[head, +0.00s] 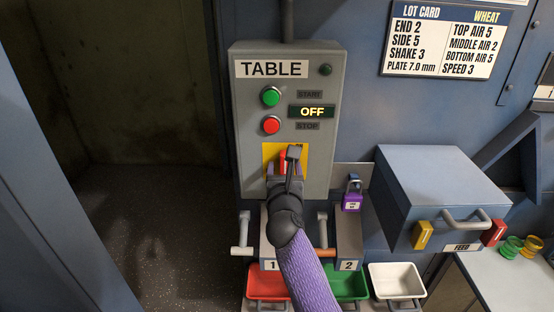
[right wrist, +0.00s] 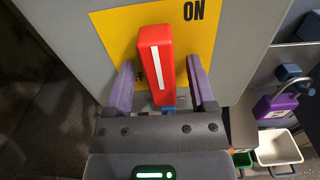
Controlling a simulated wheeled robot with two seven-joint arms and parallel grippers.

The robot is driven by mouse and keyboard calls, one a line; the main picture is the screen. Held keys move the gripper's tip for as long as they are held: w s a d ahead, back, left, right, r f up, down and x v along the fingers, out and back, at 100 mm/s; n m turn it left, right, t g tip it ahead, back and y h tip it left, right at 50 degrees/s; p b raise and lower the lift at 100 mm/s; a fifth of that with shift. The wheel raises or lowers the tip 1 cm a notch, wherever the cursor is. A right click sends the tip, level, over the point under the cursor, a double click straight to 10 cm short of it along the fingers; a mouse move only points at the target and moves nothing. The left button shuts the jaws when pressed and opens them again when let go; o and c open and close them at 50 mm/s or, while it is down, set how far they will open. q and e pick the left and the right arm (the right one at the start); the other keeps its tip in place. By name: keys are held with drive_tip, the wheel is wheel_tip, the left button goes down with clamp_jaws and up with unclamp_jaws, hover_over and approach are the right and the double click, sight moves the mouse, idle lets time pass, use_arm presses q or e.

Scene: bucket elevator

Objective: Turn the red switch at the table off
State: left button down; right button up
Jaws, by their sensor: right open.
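The red switch (head: 283,161) sits on a yellow plate (head: 268,150) low on the grey TABLE box (head: 245,110), partly hidden by my right gripper in the head view. In the right wrist view the red handle (right wrist: 155,58) stands close to upright on the yellow plate (right wrist: 118,35), with ON printed above right. My right gripper (head: 291,163) is open, its two purple fingers (right wrist: 161,80) on either side of the handle's lower part. Gaps show between handle and fingers; I cannot tell contact deeper in. The lit display (head: 312,111) reads OFF. My left gripper is not in view.
Green (head: 270,96) and red (head: 271,125) buttons sit above the switch. A purple padlock (head: 351,198) hangs right of the box. Red, green and white bins (head: 396,281) stand below. The FEED box (head: 440,190) juts out at right; a dark opening lies left.

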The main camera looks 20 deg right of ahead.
drive_tip(key=shift+s, duration=0.1)
drive_tip(key=shift+c, duration=0.4)
clamp_jaws()
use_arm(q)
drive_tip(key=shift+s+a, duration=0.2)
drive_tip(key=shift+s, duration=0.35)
